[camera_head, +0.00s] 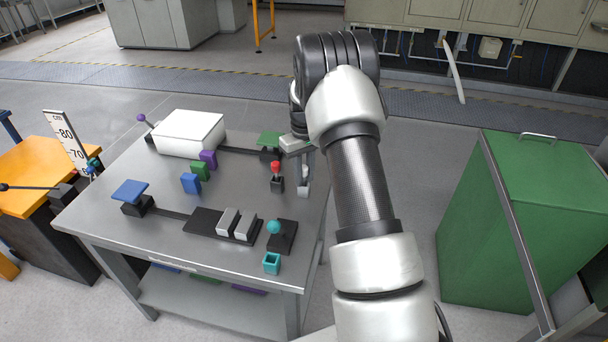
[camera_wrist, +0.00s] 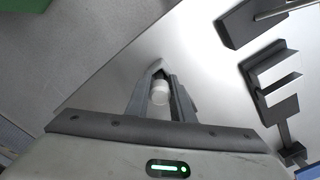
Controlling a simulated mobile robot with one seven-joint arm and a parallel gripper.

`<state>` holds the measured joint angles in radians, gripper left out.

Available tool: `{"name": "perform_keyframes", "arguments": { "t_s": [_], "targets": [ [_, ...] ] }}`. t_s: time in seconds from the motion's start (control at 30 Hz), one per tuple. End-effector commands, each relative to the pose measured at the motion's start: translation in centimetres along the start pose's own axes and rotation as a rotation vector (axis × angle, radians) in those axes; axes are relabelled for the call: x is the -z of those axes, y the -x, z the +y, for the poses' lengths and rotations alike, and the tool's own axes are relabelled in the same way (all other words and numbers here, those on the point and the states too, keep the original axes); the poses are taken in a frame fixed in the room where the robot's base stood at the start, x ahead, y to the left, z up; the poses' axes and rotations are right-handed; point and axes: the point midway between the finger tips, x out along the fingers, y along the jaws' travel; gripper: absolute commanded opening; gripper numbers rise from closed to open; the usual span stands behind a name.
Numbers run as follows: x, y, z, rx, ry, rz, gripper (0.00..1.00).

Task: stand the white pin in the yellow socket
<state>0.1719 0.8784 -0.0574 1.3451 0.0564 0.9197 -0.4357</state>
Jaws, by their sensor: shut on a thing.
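The white pin (camera_wrist: 160,93) is between the two fingers of my gripper (camera_wrist: 160,84) in the wrist view; its round pale end shows. In the head view my gripper (camera_head: 304,180) points down over the right edge of the grey metal table (camera_head: 225,262). The pin is too small there to make out clearly. I cannot tell from the frames how high the pin is above the table. I see no yellow socket in either view; my arm covers part of the head view.
A red-topped dark post (camera_head: 276,176) stands just left of my gripper. A teal open socket (camera_head: 271,263) and a teal ball on a black base (camera_head: 274,227) are at the near right corner. A white box (camera_head: 188,133) is at the back left. A green cabinet (camera_head: 530,220) stands right.

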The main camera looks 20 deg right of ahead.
Motion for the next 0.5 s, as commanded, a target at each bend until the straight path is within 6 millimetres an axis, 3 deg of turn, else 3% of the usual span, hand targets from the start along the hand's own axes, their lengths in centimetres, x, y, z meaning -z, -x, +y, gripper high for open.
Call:
{"name": "perform_keyframes", "arguments": {
  "t_s": [0.03,0.13,0.5],
  "targets": [
    [-0.01,-0.21,0.0,0.0,0.0,0.0,0.23],
    [-0.01,-0.12,0.01,0.0,0.0,0.0,0.4],
    [0.01,0.49,0.01,0.0,0.0,0.0,0.4]
  ]
}}
